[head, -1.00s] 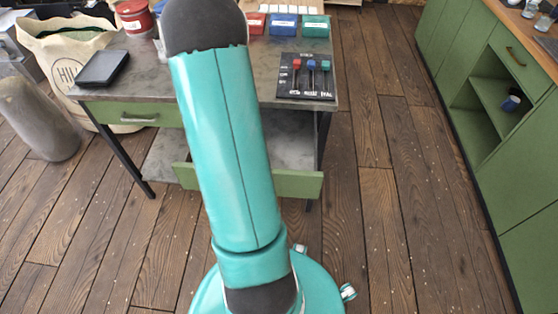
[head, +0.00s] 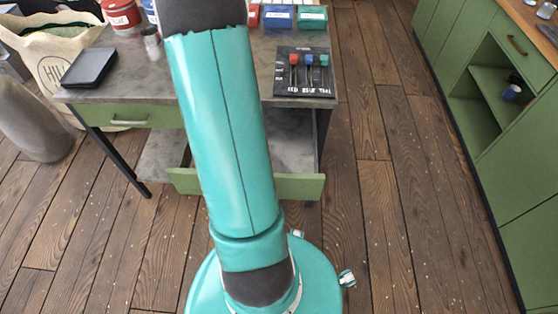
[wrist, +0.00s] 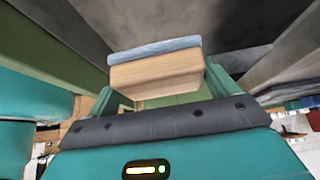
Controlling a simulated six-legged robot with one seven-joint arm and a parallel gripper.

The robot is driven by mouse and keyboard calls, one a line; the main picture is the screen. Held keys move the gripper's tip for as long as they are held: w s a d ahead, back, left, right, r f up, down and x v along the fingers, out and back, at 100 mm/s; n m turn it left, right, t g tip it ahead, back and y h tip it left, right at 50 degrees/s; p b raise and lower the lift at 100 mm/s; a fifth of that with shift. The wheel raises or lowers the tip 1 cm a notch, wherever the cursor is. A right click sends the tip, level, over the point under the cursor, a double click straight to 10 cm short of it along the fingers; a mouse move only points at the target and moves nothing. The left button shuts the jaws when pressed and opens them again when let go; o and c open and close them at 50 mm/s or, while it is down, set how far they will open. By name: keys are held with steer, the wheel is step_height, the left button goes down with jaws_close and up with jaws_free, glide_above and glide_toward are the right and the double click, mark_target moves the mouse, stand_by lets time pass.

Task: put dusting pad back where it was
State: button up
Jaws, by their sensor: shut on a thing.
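The dusting pad (wrist: 155,47) shows in the wrist view as a light wooden block with a blue-grey pad layer along its upper edge. My gripper (wrist: 160,85) is shut on the wooden block, with a green finger on either side. In the head view my own teal arm hides the gripper and the pad. The workbench (head: 130,65) has an open drawer with a green front (head: 296,187), right behind my arm. The middle of the drawer is hidden by my arm. I cannot tell whether the pad touches any surface.
A shut drawer (head: 130,116) is at the bench's left. On top are a black tray (head: 90,67), a red tin (head: 121,14), a board with coloured scoops (head: 303,72) and coloured bins (head: 278,16). A sack (head: 62,52) stands left. Green cabinets (head: 500,130) line the right; floor between is clear.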

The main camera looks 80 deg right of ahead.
glide_toward(286, 168)
steer(key=shift+s+d+f, duration=0.15)
steer(key=shift+s+d, duration=0.05)
steer(key=shift+s, duration=0.35)
steer(key=shift+s+d+f, duration=0.15)
steer(key=shift+s+d, duration=0.05)
steer(key=shift+s, duration=0.35)
steer(key=shift+s+f, duration=0.4)
steer(key=shift+f, duration=0.1)
steer(key=shift+s+f, duration=0.15)
steer(key=shift+f, duration=1.45)
steer(key=shift+f, duration=0.15)
steer(key=o, duration=0.7)
